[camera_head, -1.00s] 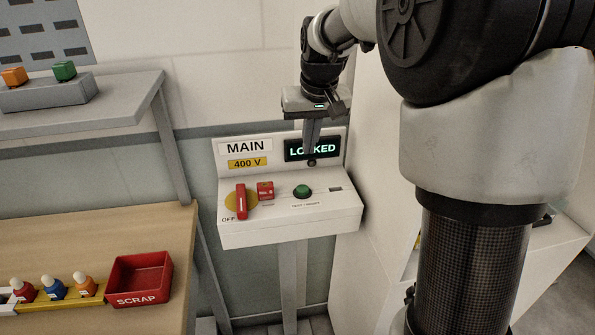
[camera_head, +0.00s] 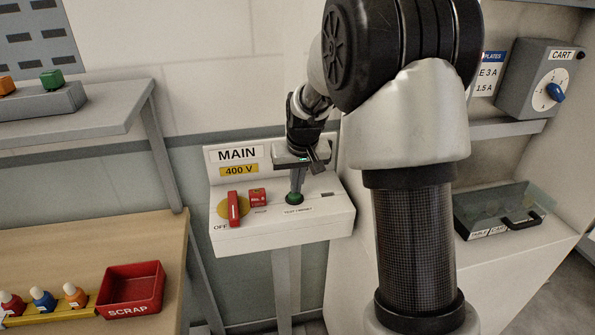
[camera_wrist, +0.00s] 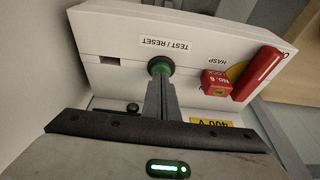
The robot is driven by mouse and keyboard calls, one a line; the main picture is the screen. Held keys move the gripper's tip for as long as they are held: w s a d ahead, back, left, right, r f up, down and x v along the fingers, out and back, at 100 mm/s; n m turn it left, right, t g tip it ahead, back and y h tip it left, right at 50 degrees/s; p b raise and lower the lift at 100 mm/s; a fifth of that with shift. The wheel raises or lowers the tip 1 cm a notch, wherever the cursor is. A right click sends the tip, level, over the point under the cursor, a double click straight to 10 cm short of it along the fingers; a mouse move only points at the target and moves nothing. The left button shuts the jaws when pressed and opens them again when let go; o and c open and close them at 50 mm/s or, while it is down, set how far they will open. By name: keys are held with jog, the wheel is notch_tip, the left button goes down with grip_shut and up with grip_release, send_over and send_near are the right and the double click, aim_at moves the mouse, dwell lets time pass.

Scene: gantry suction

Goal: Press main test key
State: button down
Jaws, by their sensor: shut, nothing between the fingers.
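The MAIN 400 V box (camera_head: 325,226) stands on a post against the wall. Its green TEST / RESET button (camera_head: 294,199) is on the sloped top; it also shows in the wrist view (camera_wrist: 160,65). My gripper (camera_head: 295,192) is shut and empty, pointing down, with its fingertips at the button. In the wrist view the fingertips (camera_wrist: 158,80) overlap the button's near edge; I cannot tell whether it is pushed in. The red rotary handle (camera_head: 234,209) stands upright, near the OFF mark, with a red lock block (camera_head: 257,197) beside it. My gripper and arm hide the LOCKED display.
A CART switch box (camera_head: 540,80) and a dark tray (camera_head: 480,212) are at the right.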

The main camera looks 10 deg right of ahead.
aim_at(296, 197)
jog(key=shift+f, duration=0.5)
notch_tip(296, 197, down, 2)
jog(key=shift+f+b, duration=0.1)
jog(key=shift+b, duration=0.8)
jog(key=shift+s, duration=0.2)
jog(key=shift+f, duration=0.15)
jog(key=shift+r+p, duration=0.4)
jog(key=shift+r, duration=0.05)
notch_tip(296, 197, up, 4)
jog(key=shift+w+f+p, duration=0.1)
jog(key=shift+f+p, duration=0.15)
jog(key=shift+p, duration=0.85)
jog(key=v, duration=1)
jog(key=shift+r, duration=0.35)
